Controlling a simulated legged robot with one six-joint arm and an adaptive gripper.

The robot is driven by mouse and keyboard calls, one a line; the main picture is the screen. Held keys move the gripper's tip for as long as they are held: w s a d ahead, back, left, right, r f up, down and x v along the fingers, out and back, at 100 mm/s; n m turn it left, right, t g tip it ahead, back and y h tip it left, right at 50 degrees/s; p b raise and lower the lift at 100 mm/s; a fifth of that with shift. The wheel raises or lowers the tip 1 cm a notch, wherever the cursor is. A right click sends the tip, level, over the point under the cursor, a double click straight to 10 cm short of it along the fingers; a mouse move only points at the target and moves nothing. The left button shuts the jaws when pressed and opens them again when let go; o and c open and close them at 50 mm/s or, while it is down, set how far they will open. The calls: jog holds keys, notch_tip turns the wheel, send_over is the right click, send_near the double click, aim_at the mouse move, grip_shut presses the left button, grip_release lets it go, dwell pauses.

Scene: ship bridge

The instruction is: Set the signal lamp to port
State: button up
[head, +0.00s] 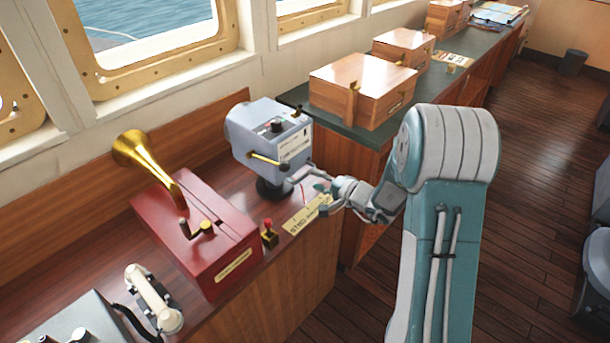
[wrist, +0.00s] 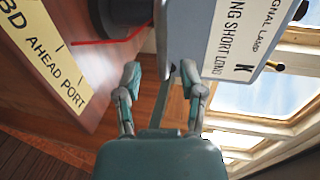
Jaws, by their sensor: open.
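The signal lamp (head: 268,138) is a grey housing on a dark round base, standing on the counter. Its face carries a label reading SIGNAL LAMP, and the housing (wrist: 225,40) fills the top of the wrist view. A plate (head: 306,214) on the counter reads STBD, AHEAD, PORT; it also shows in the wrist view (wrist: 45,60). A thin red pointer (wrist: 100,41) runs from the base towards the plate near AHEAD. My gripper (head: 318,188) is open beside the lamp's right side.
A telephone handset (head: 153,298) lies lower left. Wooden boxes (head: 362,85) stand on the green counter behind. The wooden floor at right is mostly clear.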

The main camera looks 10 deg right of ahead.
aim_at(305, 176)
jog(key=x, duration=0.5)
jog(key=shift+a, duration=0.15)
grip_shut()
